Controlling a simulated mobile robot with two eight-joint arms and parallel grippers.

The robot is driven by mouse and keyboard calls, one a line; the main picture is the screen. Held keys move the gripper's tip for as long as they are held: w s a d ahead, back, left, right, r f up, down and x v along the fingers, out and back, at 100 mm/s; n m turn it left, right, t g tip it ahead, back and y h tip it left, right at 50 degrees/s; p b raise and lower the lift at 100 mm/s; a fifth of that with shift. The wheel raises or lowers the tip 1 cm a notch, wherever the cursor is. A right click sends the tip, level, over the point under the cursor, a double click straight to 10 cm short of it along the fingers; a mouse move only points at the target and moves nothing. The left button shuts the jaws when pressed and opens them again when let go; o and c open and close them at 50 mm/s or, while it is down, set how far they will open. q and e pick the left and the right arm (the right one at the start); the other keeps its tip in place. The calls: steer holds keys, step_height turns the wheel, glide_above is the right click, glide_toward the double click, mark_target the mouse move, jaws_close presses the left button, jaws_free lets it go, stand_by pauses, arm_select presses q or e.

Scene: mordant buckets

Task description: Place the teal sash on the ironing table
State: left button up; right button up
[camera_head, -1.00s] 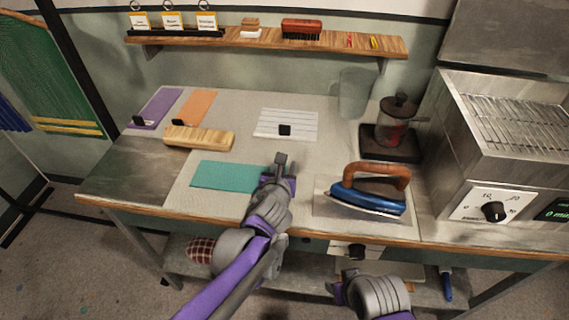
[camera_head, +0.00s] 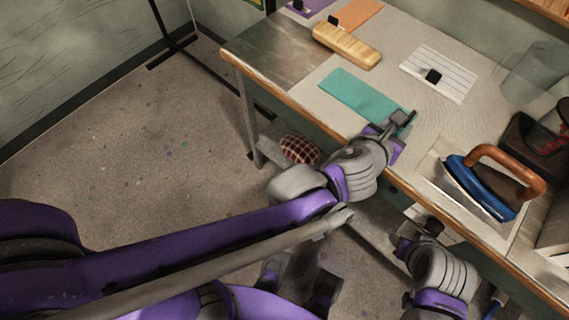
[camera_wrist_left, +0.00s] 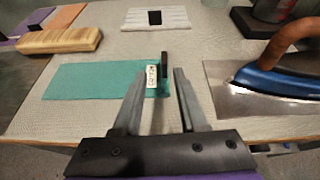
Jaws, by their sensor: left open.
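The teal sash (camera_head: 362,95) lies flat on the pale cloth-covered top of the table (camera_head: 440,125), near its front edge. In the left wrist view the sash (camera_wrist_left: 85,80) has a black clip (camera_wrist_left: 165,62) and a small white label at its right end. My left gripper (camera_head: 402,121) is open over that right end. In the left wrist view its fingers (camera_wrist_left: 165,78) point at the clip, which shows between and just beyond the tips. I cannot tell whether they touch it. My right gripper (camera_head: 408,245) is low in front of the table; its fingers are not clear.
A blue iron (camera_head: 480,190) with a wooden handle stands on a metal plate right of my left gripper. A wooden block (camera_head: 347,47) lies behind the sash. A striped white cloth (camera_head: 438,72) with a black clip lies farther back. A checked item (camera_head: 299,149) sits below the table.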

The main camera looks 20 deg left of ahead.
arm_select(q)
steer(key=s+a+f+n+g+y, duration=0.2)
steer(key=s+a+f+n, duration=0.2)
steer(key=a+n, duration=0.55)
steer(key=s+a+f+n+g+y, duration=0.2)
steer(key=s+a+f+n+y, duration=0.15)
steer(key=a+n, duration=0.65)
steer(key=s+a+f+n+g, duration=0.2)
steer(key=s+n, duration=0.4)
steer(key=n, duration=0.3)
steer(key=s+a+f+n+g+h, duration=0.1)
steer(key=s+a+f+n, duration=0.1)
steer(key=s+n, duration=0.4)
steer(key=f+n, duration=0.1)
steer(key=n, duration=0.3)
steer(key=shift+f+g, duration=0.25)
steer(key=shift+g, duration=0.15)
